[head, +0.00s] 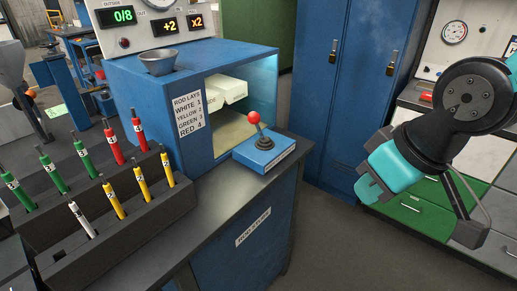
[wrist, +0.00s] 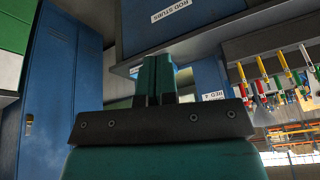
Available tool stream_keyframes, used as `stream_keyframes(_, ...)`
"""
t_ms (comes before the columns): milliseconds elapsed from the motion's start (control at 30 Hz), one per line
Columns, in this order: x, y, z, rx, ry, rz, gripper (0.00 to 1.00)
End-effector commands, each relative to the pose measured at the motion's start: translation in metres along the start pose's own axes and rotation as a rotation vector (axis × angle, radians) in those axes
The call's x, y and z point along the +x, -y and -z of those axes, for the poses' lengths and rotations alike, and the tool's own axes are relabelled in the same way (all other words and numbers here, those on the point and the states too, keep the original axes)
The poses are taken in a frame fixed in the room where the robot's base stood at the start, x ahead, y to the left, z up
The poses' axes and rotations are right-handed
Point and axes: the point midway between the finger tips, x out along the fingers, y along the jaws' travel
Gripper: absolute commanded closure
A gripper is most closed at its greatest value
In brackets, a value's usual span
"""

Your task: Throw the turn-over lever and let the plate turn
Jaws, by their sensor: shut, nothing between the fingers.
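The lever (head: 256,128) has a red ball knob and a black boot on a small blue box (head: 264,153). It stands at the bench's right front corner, beside the opening of a blue cabinet (head: 146,90). Inside the opening are pale blocks (head: 226,92) above a pale flat surface (head: 232,130), perhaps the plate. My teal gripper (head: 367,190) is at the right of the head view, well apart from the lever and empty. Its fingers (wrist: 157,68) are together in the wrist view, where the lever cannot be made out.
A dark rack (head: 105,227) of white, yellow, green and red numbered rods is at the left. A metal funnel (head: 158,61) sits on the cabinet. Blue lockers (head: 350,80) stand behind. Open floor lies between bench and gripper.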

Motion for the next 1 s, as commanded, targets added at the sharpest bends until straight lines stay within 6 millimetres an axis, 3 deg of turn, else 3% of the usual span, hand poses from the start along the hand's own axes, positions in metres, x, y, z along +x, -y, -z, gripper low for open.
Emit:
stream_keyframes(33, 0.055, -0.019, 0.003, -0.042, -0.044, -0.093, 1.0)
stream_keyframes(100, 0.097, -0.048, 0.022, -0.127, -0.13, -0.262, 1.0)
stream_keyframes(200, 0.141, -0.081, 0.053, -0.308, -0.248, -0.523, 1.0)
stream_keyframes(300, 0.171, -0.092, 0.085, -0.552, -0.362, -0.791, 1.0)
stream_keyframes(367, 0.182, -0.086, 0.104, -0.716, -0.424, -0.942, 1.0)
stream_keyframes(500, 0.2, -0.044, 0.135, -1.086, -0.548, -1.235, 1.0)
stream_keyframes(700, 0.212, 0.018, 0.15, -1.421, -0.65, -1.468, 1.0)
stream_keyframes(800, 0.212, 0.03, 0.151, -1.483, -0.668, -1.507, 1.0)
stream_keyframes(1000, 0.209, 0.032, 0.152, -1.493, -0.67, -1.517, 1.0)
